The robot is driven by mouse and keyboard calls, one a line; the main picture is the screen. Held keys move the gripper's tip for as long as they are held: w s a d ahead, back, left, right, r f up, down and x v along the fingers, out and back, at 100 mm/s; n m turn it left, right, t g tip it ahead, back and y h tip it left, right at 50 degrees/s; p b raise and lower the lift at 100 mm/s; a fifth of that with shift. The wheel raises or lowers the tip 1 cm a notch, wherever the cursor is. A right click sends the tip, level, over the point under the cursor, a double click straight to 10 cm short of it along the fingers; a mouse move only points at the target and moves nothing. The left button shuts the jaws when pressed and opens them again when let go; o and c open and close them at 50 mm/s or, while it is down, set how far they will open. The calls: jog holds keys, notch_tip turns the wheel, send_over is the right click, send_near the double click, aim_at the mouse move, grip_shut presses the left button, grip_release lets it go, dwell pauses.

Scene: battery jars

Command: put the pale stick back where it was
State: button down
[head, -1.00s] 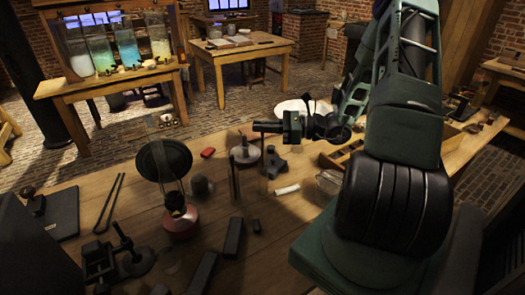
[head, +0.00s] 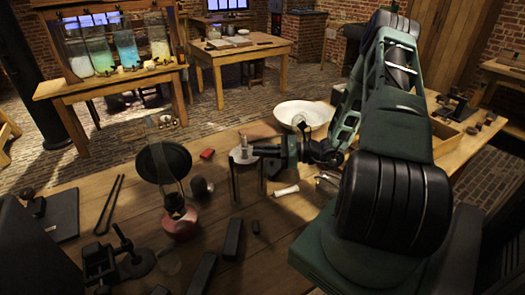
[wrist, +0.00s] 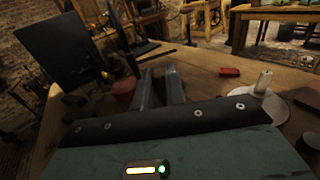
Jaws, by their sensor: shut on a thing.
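A short pale stick (head: 286,190) lies on the wooden table, below my gripper in the head view. A second pale, upright peg (head: 243,141) stands on a grey disc (head: 240,157) just left of my fingertips in that view. The peg also shows in the wrist view (wrist: 264,82), right of the fingers. My gripper (head: 256,150) points left above the table. In the wrist view its two fingers (wrist: 159,87) are close together with a narrow gap. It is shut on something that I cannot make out.
A glass-chimney lamp with a red base (head: 180,222) and a round black disc (head: 164,161) stand to the left. A white bowl (head: 303,113) is behind my gripper. A red block (head: 207,154) and dark bars (head: 232,238) lie on the table. Thin dark uprights stand below the gripper.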

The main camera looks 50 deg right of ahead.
jog(key=c, duration=1.5)
grip_release()
jog(key=shift+f, duration=0.1)
jog(key=shift+o, duration=0.2)
jog(key=b+v, duration=0.3)
jog(key=v, duration=0.9)
jog(key=w+a+r+n+g+y, duration=0.1)
jog(key=a+r+n+g, duration=0.2)
jog(key=a+n+g, duration=0.6)
jog(key=w+a+r+n+g, duration=0.2)
jog(key=a+n+g, duration=0.35)
jog(key=a, duration=0.75)
jog(key=s+a+r+n+h, duration=0.3)
jog(key=s+a+n+h, duration=0.3)
jog(key=a+n, duration=0.4)
jog(key=s+a+r+n+h, duration=0.3)
jog(key=s+a+n+h, duration=0.2)
jog(key=s+a+n, duration=0.3)
jog(key=a+n, duration=0.2)
jog(key=n, duration=0.1)
jog(key=shift+a+h, duration=0.3)
jog(key=shift+h, duration=0.1)
jog(key=shift+n+t, duration=0.25)
